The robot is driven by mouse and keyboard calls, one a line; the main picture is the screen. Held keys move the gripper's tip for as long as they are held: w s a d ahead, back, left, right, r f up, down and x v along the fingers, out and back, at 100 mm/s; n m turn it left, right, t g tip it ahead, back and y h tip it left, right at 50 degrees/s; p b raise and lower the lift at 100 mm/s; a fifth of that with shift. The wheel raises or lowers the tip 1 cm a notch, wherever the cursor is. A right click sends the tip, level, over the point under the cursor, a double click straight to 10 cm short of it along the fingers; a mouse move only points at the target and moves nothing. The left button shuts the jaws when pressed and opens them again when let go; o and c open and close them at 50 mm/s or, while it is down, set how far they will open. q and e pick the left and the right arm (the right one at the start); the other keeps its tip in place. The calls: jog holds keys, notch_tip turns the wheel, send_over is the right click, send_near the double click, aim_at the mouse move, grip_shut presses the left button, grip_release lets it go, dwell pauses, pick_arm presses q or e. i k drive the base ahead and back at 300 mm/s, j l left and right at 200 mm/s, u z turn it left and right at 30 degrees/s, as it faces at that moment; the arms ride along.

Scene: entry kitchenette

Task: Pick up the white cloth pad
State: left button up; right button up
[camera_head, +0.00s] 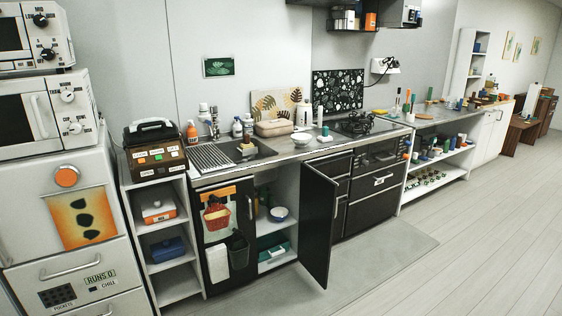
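I cannot clearly pick out a white cloth pad at this distance. A pale flat piece (217,262) shows low on the cabinet front, beside a dark green holder (238,250); I cannot tell if it is cloth. A pale, soft-looking block (272,128) lies on the counter (292,149) behind the sink, next to a white bowl (301,138). Neither of my grippers is in view.
A dark cabinet door (318,226) stands open, sticking out over the floor. Behind it are shelves with a bowl (279,213) and a teal box (273,256). The floor (470,250) at the right is clear.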

aim_at(324, 138)
jog(key=i+l+z, duration=0.15)
jog(key=i+z, duration=0.65)
jog(key=i+j+z, duration=0.15)
jog(key=i+z, duration=0.2)
jog(key=i, duration=0.15)
jog(key=i+z, duration=0.2)
jog(key=i, duration=0.65)
jog(key=i+z, duration=0.2)
jog(key=i, duration=0.65)
jog(key=i+l+u, duration=0.1)
jog(key=i+u, duration=0.15)
jog(key=i, duration=0.25)
jog(key=i+l+u, duration=0.2)
jog(key=i, duration=0.3)
